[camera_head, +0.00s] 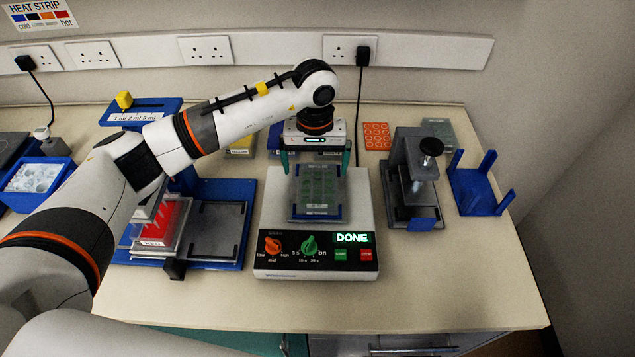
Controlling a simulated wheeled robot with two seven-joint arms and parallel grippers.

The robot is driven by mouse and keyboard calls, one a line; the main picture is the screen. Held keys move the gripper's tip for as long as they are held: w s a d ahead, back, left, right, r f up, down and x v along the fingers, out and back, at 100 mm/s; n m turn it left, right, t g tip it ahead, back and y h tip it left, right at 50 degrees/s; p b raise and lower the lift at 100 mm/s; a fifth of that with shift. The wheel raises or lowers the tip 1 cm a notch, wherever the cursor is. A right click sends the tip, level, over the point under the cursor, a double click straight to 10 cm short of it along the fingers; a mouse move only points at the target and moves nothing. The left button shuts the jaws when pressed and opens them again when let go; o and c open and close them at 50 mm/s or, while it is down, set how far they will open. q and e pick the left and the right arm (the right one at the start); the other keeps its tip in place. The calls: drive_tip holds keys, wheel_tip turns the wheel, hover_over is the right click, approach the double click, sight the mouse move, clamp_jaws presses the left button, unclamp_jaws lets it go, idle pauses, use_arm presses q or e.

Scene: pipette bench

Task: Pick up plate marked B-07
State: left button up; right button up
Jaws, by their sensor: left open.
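A clear plate with green wells (318,188) lies on top of the white shaker (280,262), whose display reads DONE. It has small labels that I cannot read for certain, so I cannot tell whether it is marked B-07. My left gripper (316,162) points down at the far edge of this plate, with its teal fingers apart, one towards each side. I cannot tell whether the fingers touch the plate. A plate with red contents (163,222) is in the blue-framed station on the left; its label is too small to read. My right gripper is not in view.
A grey press-like device (411,180) and an empty blue holder (478,190) stand to the right. An orange-patterned card (376,136) lies behind. A blue bin (38,184) stands at far left. The front right bench is clear.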

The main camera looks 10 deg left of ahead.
sight(318, 180)
use_arm(q)
drive_tip(key=shift+w+f, duration=0.1)
drive_tip(key=shift+f, duration=0.2)
wheel_tip(318, 180, down, 4)
drive_tip(key=p, duration=0.3)
drive_tip(key=shift+w+d, duration=0.15)
drive_tip(key=shift+f, duration=0.35)
drive_tip(key=shift+w+f, duration=0.1)
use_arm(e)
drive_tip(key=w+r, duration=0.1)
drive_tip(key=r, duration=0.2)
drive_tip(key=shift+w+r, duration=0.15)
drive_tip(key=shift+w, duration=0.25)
use_arm(q)
drive_tip(key=c, duration=1)
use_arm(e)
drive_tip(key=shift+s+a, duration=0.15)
